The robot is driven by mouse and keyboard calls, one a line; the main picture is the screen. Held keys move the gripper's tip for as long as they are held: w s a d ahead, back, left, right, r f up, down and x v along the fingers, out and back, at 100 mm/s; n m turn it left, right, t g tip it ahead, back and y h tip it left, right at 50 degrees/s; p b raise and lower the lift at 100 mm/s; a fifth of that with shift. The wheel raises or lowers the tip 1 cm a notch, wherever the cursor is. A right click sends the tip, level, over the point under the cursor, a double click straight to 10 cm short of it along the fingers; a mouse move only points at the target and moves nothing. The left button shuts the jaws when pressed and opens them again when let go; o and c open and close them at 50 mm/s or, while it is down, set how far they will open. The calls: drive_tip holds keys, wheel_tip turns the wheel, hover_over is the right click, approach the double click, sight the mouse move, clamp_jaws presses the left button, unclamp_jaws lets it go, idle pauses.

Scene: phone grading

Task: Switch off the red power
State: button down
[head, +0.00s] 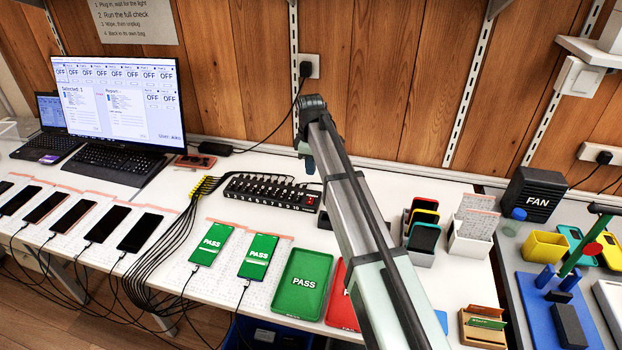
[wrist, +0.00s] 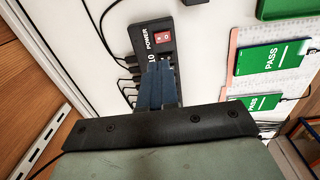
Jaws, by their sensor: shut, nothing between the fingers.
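The red power switch (wrist: 163,40) is on the end of a black hub marked POWER (wrist: 144,30) in the wrist view. In the head view the black hub (head: 268,192) lies on the white table with cables plugged along it, and the red switch (head: 310,199) shows at its right end. My gripper (wrist: 158,66) has its blue fingers shut and empty, just over the hub beside the switch. I cannot tell whether the fingertips touch it. In the head view my gripper (head: 309,165) is partly hidden by my arm.
Two phones showing PASS (head: 211,244) lie in front of the hub, with a green PASS tray (head: 302,284) and a red tray (head: 341,297) to their right. Black cables (head: 177,245) run off the table's front. A laptop and monitor (head: 120,105) stand at left.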

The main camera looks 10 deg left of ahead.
drive_tip(key=shift+s+r, duration=0.1)
drive_tip(key=shift+r, duration=1.2)
